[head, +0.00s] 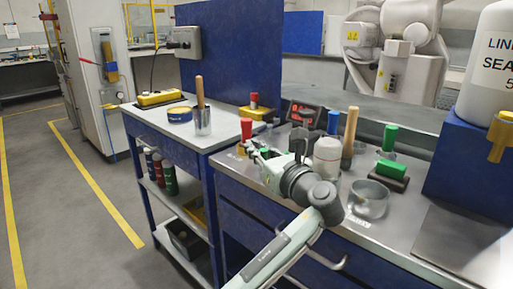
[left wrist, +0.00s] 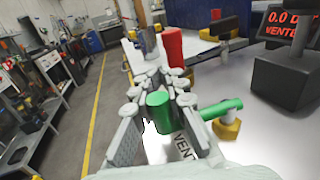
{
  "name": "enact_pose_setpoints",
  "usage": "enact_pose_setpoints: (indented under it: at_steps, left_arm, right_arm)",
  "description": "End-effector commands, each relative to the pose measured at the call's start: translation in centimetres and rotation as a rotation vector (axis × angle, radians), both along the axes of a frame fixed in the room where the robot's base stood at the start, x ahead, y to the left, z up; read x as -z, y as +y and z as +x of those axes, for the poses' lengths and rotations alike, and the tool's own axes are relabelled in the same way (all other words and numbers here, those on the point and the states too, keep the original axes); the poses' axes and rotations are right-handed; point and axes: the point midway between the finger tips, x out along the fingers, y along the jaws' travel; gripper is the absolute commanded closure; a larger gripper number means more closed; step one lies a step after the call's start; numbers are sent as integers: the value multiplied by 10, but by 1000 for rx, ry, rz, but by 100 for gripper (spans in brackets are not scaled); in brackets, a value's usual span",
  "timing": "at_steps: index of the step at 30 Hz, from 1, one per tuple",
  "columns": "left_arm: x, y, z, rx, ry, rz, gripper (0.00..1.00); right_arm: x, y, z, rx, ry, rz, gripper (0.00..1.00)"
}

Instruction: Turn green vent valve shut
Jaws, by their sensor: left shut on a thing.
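The green vent valve shows in the left wrist view as an upright green grip (left wrist: 158,112) and a green lever arm (left wrist: 222,107) above a brass body (left wrist: 228,129). My left gripper (left wrist: 159,88) is shut on the upright green grip, with a finger on each side. The right finger hides where grip and arm join. A partly covered "VENT" label lies on the steel top below. In the head view my left gripper (head: 264,157) is at the bench's left edge, with a little green showing between its fingers. My right gripper is not in view.
A red handle (left wrist: 173,45) stands just beyond the fingers. A red-lit display (head: 304,116) is behind.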

Motion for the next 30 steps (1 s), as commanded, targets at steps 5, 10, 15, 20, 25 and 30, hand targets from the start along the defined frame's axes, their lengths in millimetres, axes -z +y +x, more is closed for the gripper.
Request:
enact_pose_setpoints:
  at_steps: [5, 10, 15, 20, 25, 30]
  left_arm:
    - [1, 0, 0, 0, 1, -1, 100]
    - [1, 0, 0, 0, 1, -1, 100]
    - [1, 0, 0, 0, 1, -1, 78]
    - [0, 0, 0, -1, 1, -1, 68]
    - [0, 0, 0, -1, 0, 0, 68]
    - [1, -6, -9, 1, 1, -1, 68]
  right_arm:
    - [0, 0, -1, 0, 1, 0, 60]
    - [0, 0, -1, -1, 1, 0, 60]
    - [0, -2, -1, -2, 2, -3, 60]
    - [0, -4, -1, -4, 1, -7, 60]
    - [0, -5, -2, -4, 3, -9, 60]
    - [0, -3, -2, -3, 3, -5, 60]
